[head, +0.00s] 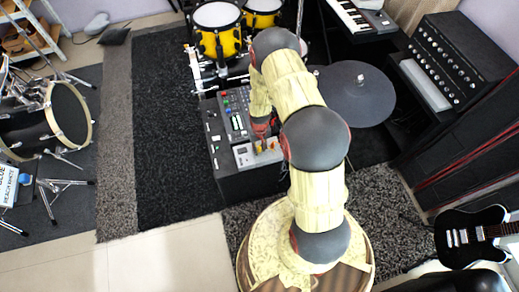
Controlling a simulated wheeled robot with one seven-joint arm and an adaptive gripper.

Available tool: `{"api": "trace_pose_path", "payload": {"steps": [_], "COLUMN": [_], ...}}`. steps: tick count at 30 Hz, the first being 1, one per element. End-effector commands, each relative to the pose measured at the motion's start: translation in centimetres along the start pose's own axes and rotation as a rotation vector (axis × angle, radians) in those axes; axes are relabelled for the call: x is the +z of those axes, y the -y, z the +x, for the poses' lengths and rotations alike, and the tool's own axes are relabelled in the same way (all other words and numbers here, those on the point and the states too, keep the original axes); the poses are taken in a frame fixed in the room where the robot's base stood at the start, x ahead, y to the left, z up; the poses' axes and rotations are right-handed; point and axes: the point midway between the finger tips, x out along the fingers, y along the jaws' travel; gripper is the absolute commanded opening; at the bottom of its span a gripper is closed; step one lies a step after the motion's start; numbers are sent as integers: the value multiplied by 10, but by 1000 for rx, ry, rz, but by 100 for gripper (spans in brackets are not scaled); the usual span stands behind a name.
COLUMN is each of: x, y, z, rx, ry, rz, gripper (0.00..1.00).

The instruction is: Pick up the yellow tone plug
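My arm reaches over a dark box with a mixer-like control panel (226,116). My gripper (263,132) points down above the front right part of the box, partly hidden by my own arm. Just under it, small yellow-orange pieces (258,147) show at a pale panel (243,157) on the box top. One of them may be the yellow tone plug, but they are too small to tell apart. I cannot tell whether the gripper touches any of them or whether its fingers are open.
Yellow drums (219,42) stand behind the box. A dark cymbal (354,94) is to the right of my arm. A black amplifier (455,62) stands at the right, a black guitar (463,240) at lower right. Another drum kit (70,113) is at the left; dark rugs (165,130) lie between.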

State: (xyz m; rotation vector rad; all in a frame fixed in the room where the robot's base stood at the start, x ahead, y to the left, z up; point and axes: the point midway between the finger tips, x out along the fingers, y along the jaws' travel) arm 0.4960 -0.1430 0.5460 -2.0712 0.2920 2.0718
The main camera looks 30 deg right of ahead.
Motion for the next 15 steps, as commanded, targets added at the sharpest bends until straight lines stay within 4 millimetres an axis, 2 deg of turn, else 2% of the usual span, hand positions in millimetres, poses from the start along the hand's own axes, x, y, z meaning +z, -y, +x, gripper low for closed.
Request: {"api": "trace_pose_path", "payload": {"steps": [9, 15], "x": [0, 0], "y": [0, 0], "z": [0, 0], "rx": [0, 0], "ry": [0, 0], "rz": [0, 0], "gripper": [0, 0]}}
